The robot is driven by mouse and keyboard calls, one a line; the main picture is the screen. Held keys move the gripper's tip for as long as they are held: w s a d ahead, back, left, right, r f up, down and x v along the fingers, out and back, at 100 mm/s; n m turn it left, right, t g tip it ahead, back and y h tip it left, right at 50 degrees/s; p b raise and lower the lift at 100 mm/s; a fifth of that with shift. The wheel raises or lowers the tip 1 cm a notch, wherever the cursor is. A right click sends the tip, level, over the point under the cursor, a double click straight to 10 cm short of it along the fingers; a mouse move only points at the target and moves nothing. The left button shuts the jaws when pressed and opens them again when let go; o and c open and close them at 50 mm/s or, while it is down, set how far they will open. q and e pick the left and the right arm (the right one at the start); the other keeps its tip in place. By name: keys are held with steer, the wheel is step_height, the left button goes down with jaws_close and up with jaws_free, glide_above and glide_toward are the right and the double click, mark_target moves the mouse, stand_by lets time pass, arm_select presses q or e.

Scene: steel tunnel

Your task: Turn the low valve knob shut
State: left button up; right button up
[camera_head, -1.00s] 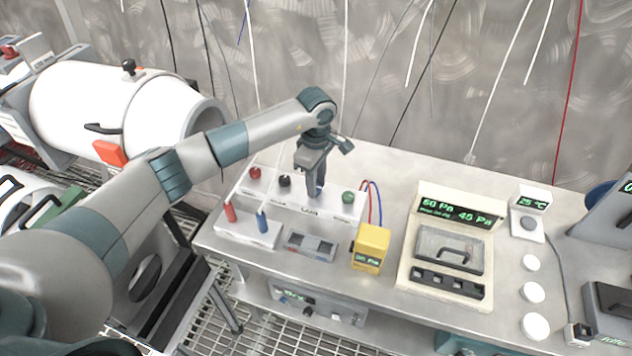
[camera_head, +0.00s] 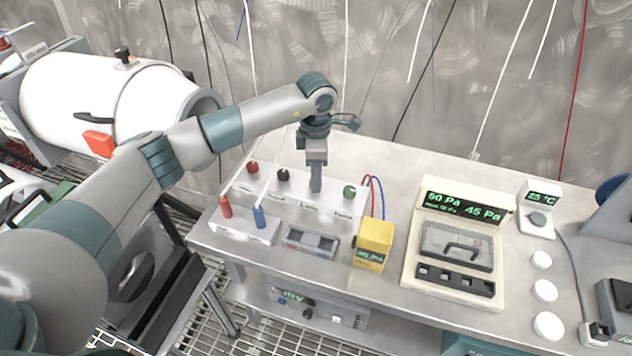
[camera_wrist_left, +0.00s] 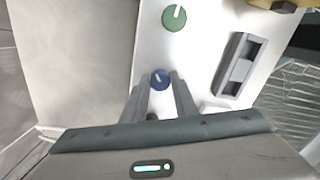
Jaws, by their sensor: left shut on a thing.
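A white valve panel (camera_head: 330,204) on the steel bench has a row of knobs: red (camera_head: 253,167), black (camera_head: 283,175) and green (camera_head: 349,191). A blue knob (camera_wrist_left: 160,78) with a white pointer mark sits beside the green knob (camera_wrist_left: 174,18) in the left wrist view. My left gripper (camera_head: 316,188) points down over the panel, with its fingers (camera_wrist_left: 160,88) shut on the blue knob, one on each side. The pointer mark is nearly upright in that view. In the head view the fingers hide the blue knob. The panel's labels are too small to read surely.
Red (camera_head: 225,207) and blue (camera_head: 259,217) upright handles stand in front of the panel. A yellow meter (camera_head: 373,244) with cables is to the right. A beige gauge box (camera_head: 453,246) stands further right. Bare bench lies behind the panel.

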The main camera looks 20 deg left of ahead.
arm_select(q)
steer(key=n+b, duration=0.3)
steer(key=n, duration=0.3)
steer(key=shift+f+n+b, duration=0.1)
steer(key=shift+n+b, duration=0.2)
steer(key=shift+b, duration=0.05)
steer(key=n+b, duration=0.1)
steer(key=n, duration=0.1)
steer(key=shift+n, duration=0.3)
steer(key=shift+w+n+b, duration=0.1)
steer(key=shift+n+b, duration=0.35)
steer(key=shift+n, duration=0.75)
arm_select(e)
steer(key=w+a+r+t, duration=0.2)
steer(key=w+a, duration=0.1)
steer(key=w, duration=0.8)
steer(key=shift+a+r+y, duration=0.15)
steer(key=shift+a+y, duration=0.05)
steer(key=shift+y, duration=0.2)
arm_select(q)
steer(key=shift+r, duration=0.2)
steer(key=o, duration=1.1)
steer(key=shift+c, duration=0.2)
